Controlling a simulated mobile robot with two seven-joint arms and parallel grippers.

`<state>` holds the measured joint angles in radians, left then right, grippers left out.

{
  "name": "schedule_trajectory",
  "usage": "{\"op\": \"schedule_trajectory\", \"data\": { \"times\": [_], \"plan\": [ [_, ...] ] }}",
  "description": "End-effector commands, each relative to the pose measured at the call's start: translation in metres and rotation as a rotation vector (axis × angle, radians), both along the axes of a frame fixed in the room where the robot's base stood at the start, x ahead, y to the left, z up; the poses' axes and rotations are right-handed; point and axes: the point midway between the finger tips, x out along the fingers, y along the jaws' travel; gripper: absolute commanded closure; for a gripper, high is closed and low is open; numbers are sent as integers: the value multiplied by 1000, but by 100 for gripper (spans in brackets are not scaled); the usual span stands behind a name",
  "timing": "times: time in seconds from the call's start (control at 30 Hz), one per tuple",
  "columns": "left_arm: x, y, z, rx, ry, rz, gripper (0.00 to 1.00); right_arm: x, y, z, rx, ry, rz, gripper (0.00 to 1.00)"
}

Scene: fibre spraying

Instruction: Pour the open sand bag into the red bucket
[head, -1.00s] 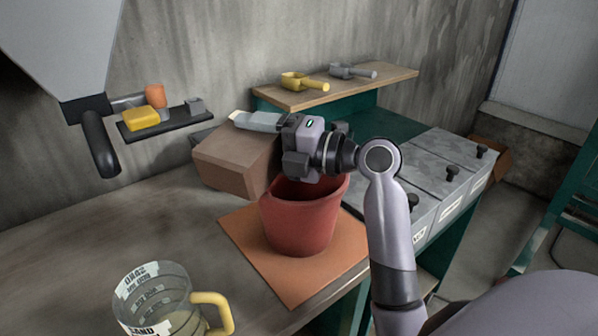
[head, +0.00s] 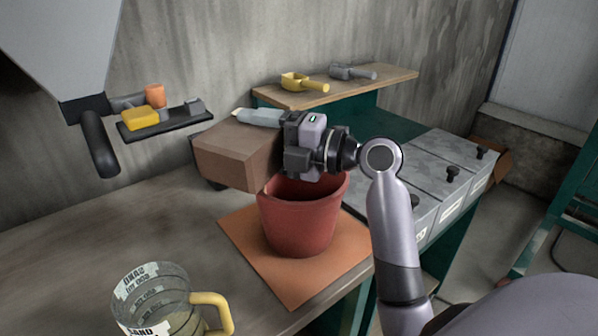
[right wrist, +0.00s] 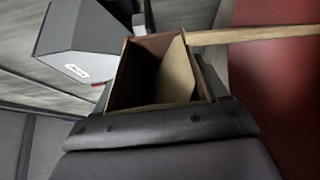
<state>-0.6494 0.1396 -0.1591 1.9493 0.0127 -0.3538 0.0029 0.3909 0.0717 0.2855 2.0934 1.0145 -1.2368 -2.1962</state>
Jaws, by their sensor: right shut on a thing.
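The sand bag (head: 238,153) is a brown, box-shaped bag. It lies on its side in the air, partly over the left rim of the red bucket (head: 300,217). My right gripper (head: 290,146) is shut on it, just above the bucket. In the right wrist view the bag's open mouth (right wrist: 125,85) shows brown walls and a tan surface inside that looks like sand. The bucket (right wrist: 275,90) fills the right of that view. The bucket stands upright on an orange mat (head: 258,262). Its inside is mostly hidden, and no falling sand is visible. My left gripper is out of view.
A clear jug (head: 150,298) with a yellow handle stands at the front left. A dark shelf (head: 170,128) holds a yellow block and an orange piece. Scoops lie on a wooden shelf (head: 345,87) behind. Lidded grey bins (head: 430,180) stand right. The table's left is clear.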

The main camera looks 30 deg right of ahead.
Motion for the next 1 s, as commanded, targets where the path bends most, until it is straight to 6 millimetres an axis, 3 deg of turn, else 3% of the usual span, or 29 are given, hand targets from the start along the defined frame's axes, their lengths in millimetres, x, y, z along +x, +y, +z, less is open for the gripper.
{"op": "schedule_trajectory", "data": {
  "times": [1.0],
  "plan": [
    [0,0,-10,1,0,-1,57,2,-3,-3,101,50,0,98]
  ]
}}
